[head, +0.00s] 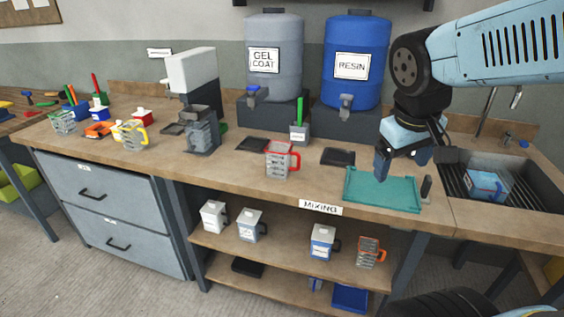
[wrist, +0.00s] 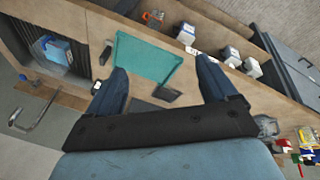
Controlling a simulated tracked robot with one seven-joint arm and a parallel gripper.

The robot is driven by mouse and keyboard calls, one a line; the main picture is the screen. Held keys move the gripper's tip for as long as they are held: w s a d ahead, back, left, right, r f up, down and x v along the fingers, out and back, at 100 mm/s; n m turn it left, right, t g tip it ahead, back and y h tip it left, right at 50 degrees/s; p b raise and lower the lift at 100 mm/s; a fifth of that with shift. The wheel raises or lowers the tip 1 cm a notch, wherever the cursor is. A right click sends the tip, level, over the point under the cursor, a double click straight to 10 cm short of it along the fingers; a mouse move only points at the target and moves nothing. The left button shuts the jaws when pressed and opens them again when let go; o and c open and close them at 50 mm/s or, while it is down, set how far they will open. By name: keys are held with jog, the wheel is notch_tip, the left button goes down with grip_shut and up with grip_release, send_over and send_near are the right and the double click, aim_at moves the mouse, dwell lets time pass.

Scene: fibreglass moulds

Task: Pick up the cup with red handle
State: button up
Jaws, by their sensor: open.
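A clear measuring cup with a red handle (head: 278,161) stands upright on the bench, left of the teal tray, its handle to the right. I cannot make it out in the wrist view. My gripper (head: 382,166) points down above the back of the teal tray, to the right of the cup and apart from it. The wrist view shows my gripper (wrist: 161,67) open, with nothing between the fingers. A similar cup with an orange-red handle (head: 367,253) stands on the shelf below; it also shows in the wrist view (wrist: 152,17).
The teal tray (head: 360,203) lies near the front edge. A small black tray (head: 338,156) lies between cup and gripper. A gel coat drum (head: 274,85) and a resin drum (head: 355,90) stand behind. A grey pot (head: 299,133) is behind the cup. A sink (head: 520,180) is right.

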jog(key=shift+o, duration=0.3)
jog(key=w+f+n+g+h, duration=0.1)
jog(key=w+f+n+h, duration=0.4)
jog(key=w+n, duration=0.2)
jog(key=shift+w+d+f+g+h, duration=0.25)
jog(key=shift+d+f+g+h, duration=0.05)
jog(key=shift+f+h, duration=0.1)
jog(key=n+t+y, duration=0.2)
jog(key=n+t, duration=1.3)
jog(key=n, duration=0.7)
send_near(275, 167)
jog(key=w, duration=0.2)
jog(key=x, duration=0.7)
jog(key=shift+d+f, duration=0.1)
jog(key=shift+d, duration=0.25)
jog(key=shift+x, duration=2.9)
jog(key=shift+d+r, duration=0.1)
jog(key=shift+r, duration=0.2)
jog(key=shift+c, duration=0.3)
jog(key=c, duration=0.7)
